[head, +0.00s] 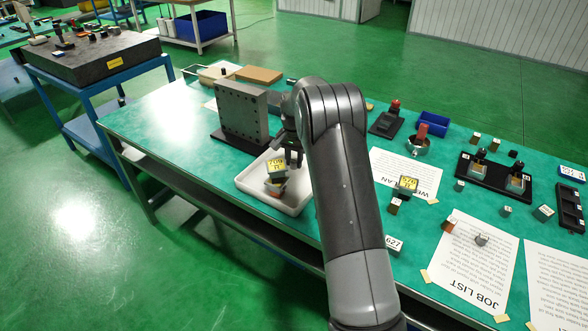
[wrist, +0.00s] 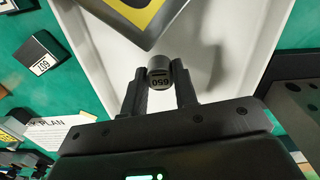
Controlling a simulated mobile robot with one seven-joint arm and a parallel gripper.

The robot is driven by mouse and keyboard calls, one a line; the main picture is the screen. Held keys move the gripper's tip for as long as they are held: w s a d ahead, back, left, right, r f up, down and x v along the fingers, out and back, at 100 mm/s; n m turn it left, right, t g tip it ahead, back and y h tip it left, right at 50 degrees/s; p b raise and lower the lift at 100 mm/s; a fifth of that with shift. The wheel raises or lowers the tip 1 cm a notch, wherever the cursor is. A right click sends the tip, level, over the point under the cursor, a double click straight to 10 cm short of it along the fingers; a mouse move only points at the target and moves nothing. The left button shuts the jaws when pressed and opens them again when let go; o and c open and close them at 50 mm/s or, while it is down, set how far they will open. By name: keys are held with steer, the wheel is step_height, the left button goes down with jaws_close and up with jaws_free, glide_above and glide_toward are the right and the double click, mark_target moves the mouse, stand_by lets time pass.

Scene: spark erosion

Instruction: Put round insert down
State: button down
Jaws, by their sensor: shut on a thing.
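In the head view my gripper (head: 288,148) is over the white tray (head: 243,184), and the insert cannot be made out there. The white tray (wrist: 235,55) fills much of the wrist view behind the insert. I cannot tell the gap between insert and tray.
A block with a yellow label (head: 277,169) is in the tray, close to my gripper. A grey perforated plate (head: 241,112) stands upright behind the tray. Papers, such as the job list (head: 468,262), and several small blocks cover the right of the green bench.

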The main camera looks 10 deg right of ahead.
mark_target(294, 168)
steer(key=shift+f, duration=2)
steer(key=shift+f, duration=0.1)
steer(key=c, duration=1.1)
jaws_free()
steer(key=shift+c, duration=0.2)
